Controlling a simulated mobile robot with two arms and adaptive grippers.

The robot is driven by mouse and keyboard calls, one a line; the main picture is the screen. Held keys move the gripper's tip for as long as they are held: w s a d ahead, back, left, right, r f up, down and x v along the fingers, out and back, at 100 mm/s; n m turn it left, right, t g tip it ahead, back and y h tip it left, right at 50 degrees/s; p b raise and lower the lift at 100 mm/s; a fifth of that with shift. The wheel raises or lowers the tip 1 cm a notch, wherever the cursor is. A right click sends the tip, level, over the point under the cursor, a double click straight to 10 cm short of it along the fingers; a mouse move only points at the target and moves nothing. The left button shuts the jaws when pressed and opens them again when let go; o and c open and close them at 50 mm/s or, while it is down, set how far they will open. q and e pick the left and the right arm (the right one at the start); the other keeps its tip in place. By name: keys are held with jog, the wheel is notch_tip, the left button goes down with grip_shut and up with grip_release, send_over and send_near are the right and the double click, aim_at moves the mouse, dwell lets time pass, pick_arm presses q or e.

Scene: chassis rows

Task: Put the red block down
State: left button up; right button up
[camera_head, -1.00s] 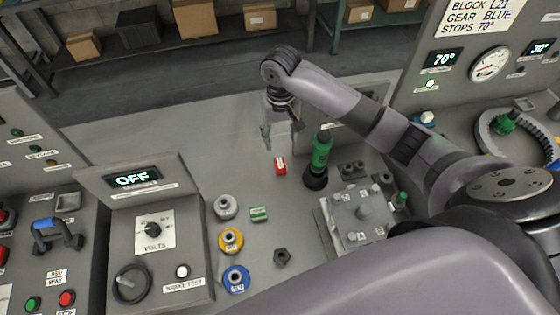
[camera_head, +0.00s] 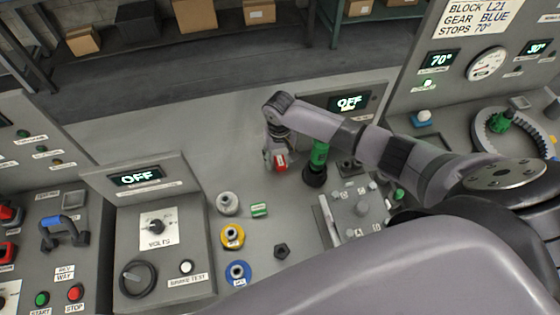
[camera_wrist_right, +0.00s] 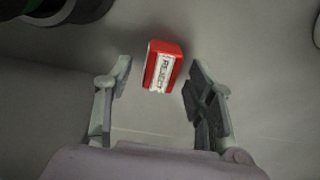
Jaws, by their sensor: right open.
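The red block (camera_head: 281,162) rests on the grey bench top, with a white label that reads "REJECT" in the right wrist view (camera_wrist_right: 162,68). My right gripper (camera_head: 277,163) is low over the bench at the block. In the right wrist view its two fingers (camera_wrist_right: 158,82) are spread, one on each side of the block, with a gap on both sides. The block is not gripped. My left gripper does not show in any view.
A green cylindrical tool (camera_head: 318,160) stands just right of the block. A green block (camera_head: 259,210) and white, yellow (camera_head: 232,236) and blue (camera_head: 237,272) round parts lie nearer. A grey fixture plate (camera_head: 355,212) is at right. The bench left of the block is clear.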

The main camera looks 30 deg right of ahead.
grip_shut()
dwell(0.6)
jog(key=shift+r, duration=0.1)
